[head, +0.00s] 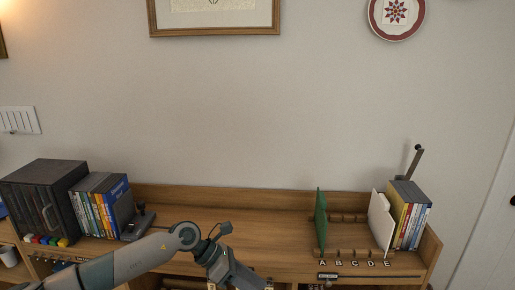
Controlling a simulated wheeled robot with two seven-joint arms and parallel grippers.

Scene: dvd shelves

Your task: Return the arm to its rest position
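My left arm (140,260) comes in from the lower left, bends at a round joint and runs down past the bottom edge in front of the shelf. Its gripper fingers cannot be made out; that end of the arm is cut off by the bottom edge. My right arm and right gripper do not show. The wooden shelf (265,243) stands behind the arm, against the wall.
At the left are a dark box (40,190) and a row of DVDs (103,205). At the right, a green divider (321,222), a white divider (381,222) and more DVDs (409,215) stand above letters A to E. The shelf's middle is clear.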

